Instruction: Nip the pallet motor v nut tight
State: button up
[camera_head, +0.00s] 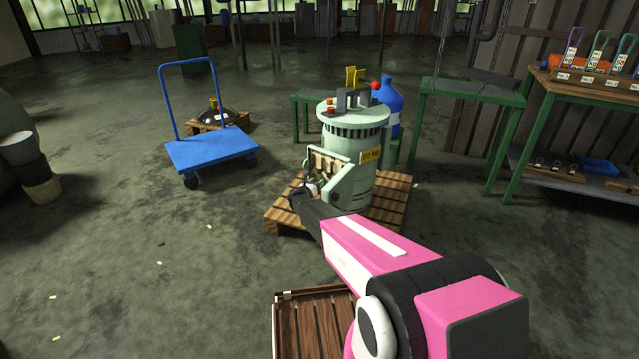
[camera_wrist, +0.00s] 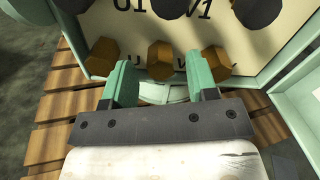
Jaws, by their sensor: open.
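The pale green motor (camera_head: 352,150) stands upright on a wooden pallet (camera_head: 392,205), with its open terminal box (camera_head: 345,188) facing me. In the wrist view the terminal board (camera_wrist: 135,28) carries a lower row of brass hex nuts. The middle one, the V nut (camera_wrist: 160,58), sits between the left nut (camera_wrist: 103,50) and the right nut (camera_wrist: 216,63). My gripper (camera_wrist: 162,65) is open, with one green finger on each side of the V nut. I cannot tell whether either finger touches it. My gripper is small and partly hidden in the head view (camera_head: 312,188).
Dark studs (camera_wrist: 257,10) stand above the brass row, and the box wall (camera_wrist: 290,62) rises close on the right. A blue trolley (camera_head: 212,150) stands left of the pallet. Green tables (camera_head: 470,92) stand behind and right. Open floor lies at the left.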

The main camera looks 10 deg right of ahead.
jog(key=shift+x, duration=0.95)
jog(key=c, duration=0.9)
